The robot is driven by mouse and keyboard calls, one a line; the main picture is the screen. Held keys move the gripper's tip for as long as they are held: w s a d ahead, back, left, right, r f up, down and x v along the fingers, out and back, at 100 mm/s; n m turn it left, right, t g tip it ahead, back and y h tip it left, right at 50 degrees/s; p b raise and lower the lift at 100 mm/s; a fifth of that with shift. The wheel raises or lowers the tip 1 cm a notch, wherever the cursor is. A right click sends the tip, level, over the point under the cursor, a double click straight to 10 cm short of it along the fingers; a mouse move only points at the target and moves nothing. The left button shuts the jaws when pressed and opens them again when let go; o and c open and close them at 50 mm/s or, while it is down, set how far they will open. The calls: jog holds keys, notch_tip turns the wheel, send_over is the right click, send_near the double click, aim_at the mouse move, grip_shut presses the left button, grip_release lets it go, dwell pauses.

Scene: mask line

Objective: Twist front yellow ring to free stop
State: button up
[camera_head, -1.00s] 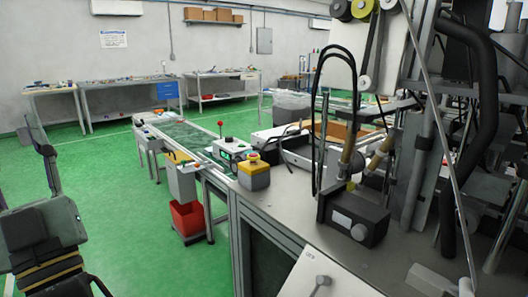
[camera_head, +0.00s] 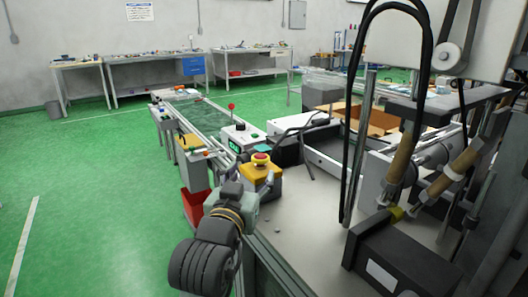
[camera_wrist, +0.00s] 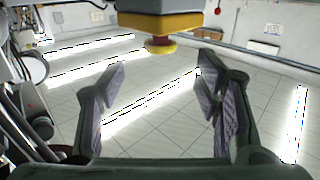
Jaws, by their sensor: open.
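The front stop button is a red knob with a yellow ring (camera_head: 261,161) on top of a yellow and grey box (camera_head: 259,178) at the bench corner. In the wrist view, the box (camera_wrist: 158,22) shows at the top with the ring and knob (camera_wrist: 160,45) pointing down in that picture. My gripper (camera_head: 241,192) is just left of and in front of the box in the head view. In the wrist view, my gripper (camera_wrist: 160,74) has its two fingers wide apart with nothing between them. The knob lies beyond the fingertips, roughly centred between them, and looks untouched.
A white control box (camera_head: 238,138) with a green display stands behind the button. A black box (camera_head: 405,262) and hoses crowd the bench at right. A red bin (camera_head: 194,205) is on the floor at left. Open green floor (camera_head: 80,200) lies left of the bench.

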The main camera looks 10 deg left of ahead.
aim_at(258, 162)
jog(key=w+p, duration=0.2)
jog(key=w, duration=0.7)
jog(key=shift+w, duration=0.3)
jog(key=shift+c, duration=0.6)
jog(key=c, duration=1.1)
